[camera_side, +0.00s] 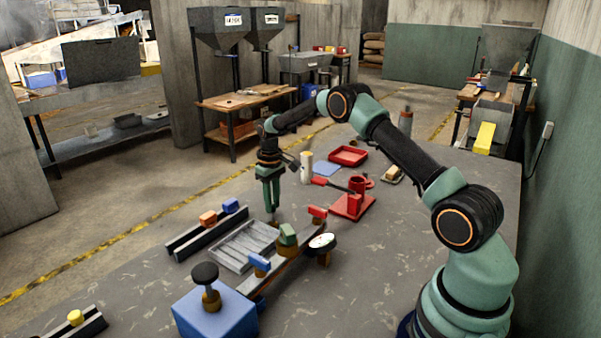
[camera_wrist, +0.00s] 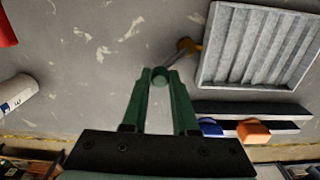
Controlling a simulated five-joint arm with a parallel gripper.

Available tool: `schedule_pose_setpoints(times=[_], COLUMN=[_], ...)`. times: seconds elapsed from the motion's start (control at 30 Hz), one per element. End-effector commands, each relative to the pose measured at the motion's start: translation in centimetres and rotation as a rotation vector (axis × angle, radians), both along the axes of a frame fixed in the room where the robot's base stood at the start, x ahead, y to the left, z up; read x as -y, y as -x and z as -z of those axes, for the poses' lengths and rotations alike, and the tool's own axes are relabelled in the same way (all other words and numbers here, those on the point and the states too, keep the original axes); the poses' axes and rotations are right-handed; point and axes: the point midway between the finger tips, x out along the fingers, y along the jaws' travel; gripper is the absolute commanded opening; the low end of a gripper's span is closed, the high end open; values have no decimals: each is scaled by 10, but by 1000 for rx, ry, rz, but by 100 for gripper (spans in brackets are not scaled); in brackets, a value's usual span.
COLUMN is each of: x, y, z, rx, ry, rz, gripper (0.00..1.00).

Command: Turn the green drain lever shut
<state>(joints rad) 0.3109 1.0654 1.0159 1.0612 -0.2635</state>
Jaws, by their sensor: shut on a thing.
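My gripper (camera_side: 271,212) points down at the far right corner of the grey ribbed tray (camera_side: 224,256). In the wrist view, my gripper (camera_wrist: 160,76) is shut on the round green end of the drain lever (camera_wrist: 160,79). The lever's thin grey arm runs up and right from the fingertips to a brass pivot (camera_wrist: 190,45) beside the tray, which also shows in that view (camera_wrist: 205,55). In the side view, the lever is too small or hidden at the fingertips to make out.
A dark rail with orange and blue blocks (camera_side: 208,218) lies left. A white cylinder (camera_side: 306,168) and red stand (camera_side: 352,206) are behind.

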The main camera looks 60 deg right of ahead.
Motion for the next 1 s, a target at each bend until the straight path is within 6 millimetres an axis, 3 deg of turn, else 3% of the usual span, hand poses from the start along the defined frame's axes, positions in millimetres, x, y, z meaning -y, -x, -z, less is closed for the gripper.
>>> schedule_pose_setpoints(times=[0.6, 1.0], x=[12, 13], y=[22, 30], z=[-2, -2], rx=[4, 5], ry=[1, 1], rz=[547, 728], gripper=[0, 0])
